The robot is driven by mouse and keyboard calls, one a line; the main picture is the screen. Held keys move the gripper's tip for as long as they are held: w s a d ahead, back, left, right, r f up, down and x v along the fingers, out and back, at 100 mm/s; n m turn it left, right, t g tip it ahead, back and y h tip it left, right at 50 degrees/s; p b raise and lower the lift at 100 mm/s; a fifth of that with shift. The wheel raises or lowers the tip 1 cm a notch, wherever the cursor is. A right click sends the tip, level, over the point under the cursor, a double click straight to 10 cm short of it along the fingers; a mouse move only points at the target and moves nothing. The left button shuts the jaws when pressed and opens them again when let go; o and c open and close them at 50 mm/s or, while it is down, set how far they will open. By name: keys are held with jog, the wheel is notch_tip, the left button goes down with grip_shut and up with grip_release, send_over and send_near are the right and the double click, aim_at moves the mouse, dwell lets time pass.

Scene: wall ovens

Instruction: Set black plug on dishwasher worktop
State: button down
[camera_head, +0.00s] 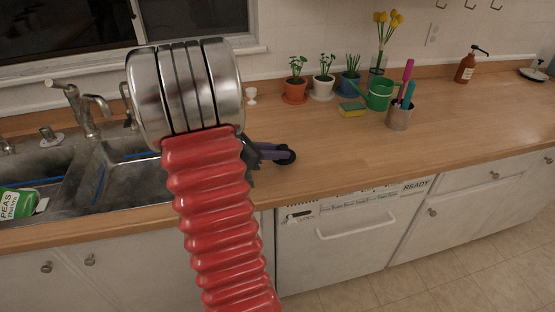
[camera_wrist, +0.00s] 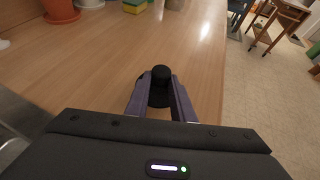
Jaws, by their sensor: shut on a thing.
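The black plug (camera_wrist: 160,76), a dark disc with a round knob, is between the two purple fingers of my gripper (camera_wrist: 160,88) in the wrist view. My gripper is shut on it. In the head view my gripper (camera_head: 274,152) reaches out from behind my arm, and the plug (camera_head: 287,156) shows as a dark shape at its tips. The plug is over the wooden worktop (camera_head: 340,155), near its front edge and above the dishwasher (camera_head: 335,245). I cannot tell if it touches the wood. The worktop (camera_wrist: 95,70) also fills the wrist view's left half.
A metal sink (camera_head: 125,180) with a green-white packet (camera_head: 18,203) is at left. Potted plants (camera_head: 296,90), a sponge (camera_head: 352,109), a green watering can (camera_head: 380,94) and a utensil cup (camera_head: 399,117) stand farther back.

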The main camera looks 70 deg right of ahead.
jog(key=shift+f, duration=1.6)
jog(key=shift+f, duration=0.1)
jog(key=c, duration=1.5)
grip_release()
jog(key=shift+c, duration=0.2)
jog(key=shift+w+a+r, duration=0.3)
jog(key=shift+w, duration=0.05)
jog(key=v, duration=1.1)
jog(key=shift+a, duration=0.1)
